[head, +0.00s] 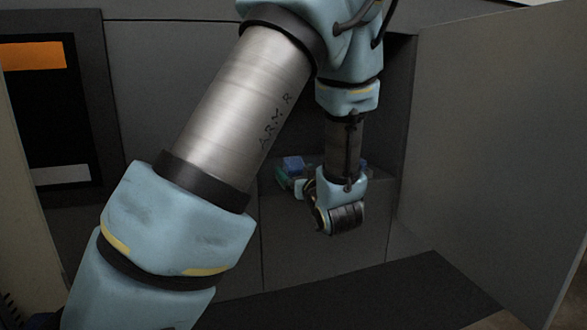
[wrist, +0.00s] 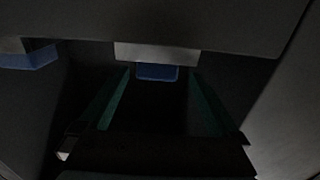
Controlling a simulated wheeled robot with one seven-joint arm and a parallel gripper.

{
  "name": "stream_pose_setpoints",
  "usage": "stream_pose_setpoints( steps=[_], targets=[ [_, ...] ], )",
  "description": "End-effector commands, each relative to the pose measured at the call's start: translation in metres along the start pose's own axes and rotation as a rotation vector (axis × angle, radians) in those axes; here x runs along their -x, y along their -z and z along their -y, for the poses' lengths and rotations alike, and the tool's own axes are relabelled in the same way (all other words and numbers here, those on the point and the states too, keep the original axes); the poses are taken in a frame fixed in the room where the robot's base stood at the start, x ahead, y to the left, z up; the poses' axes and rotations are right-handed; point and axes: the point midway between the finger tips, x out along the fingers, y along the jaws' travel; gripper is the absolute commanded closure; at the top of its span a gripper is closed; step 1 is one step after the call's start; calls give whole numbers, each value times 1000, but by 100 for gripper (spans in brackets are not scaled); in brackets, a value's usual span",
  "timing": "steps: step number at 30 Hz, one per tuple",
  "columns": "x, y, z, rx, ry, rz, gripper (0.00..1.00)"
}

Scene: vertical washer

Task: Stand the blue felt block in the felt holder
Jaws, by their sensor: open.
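In the wrist view, a blue block (wrist: 157,71) with a pale grey band along its upper edge lies between the far ends of my gripper's two green-lined fingers. My gripper (wrist: 160,85) is open, with a dark gap between the fingers. I cannot tell whether they touch the block. A second blue piece with a grey top (wrist: 30,58) is at the left edge. In the head view, a blue block (head: 292,163) shows in the dark recess, left of my wrist. My fingers are mostly hidden there. I cannot make out the felt holder for certain.
A large grey panel (head: 490,150) stands to the right of the recess. Dark grey fronts (head: 190,60) lie to the left and behind my arm. In the wrist view, a dark surface (wrist: 170,20) crosses the top, close over the grey-topped pieces.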

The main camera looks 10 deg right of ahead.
Motion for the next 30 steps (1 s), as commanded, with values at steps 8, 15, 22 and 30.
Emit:
stream_pose_setpoints(
  steps=[8, 15, 22, 30],
  targets=[
    [-38, 1, -4, 0, 3, -1, 3],
    [-42, -2, -4, 0, 0, 1, 3],
    [-42, -1, -4, 0, 0, 0, 22],
    [-42, -1, -4, 0, 0, 0, 52]
  ],
)
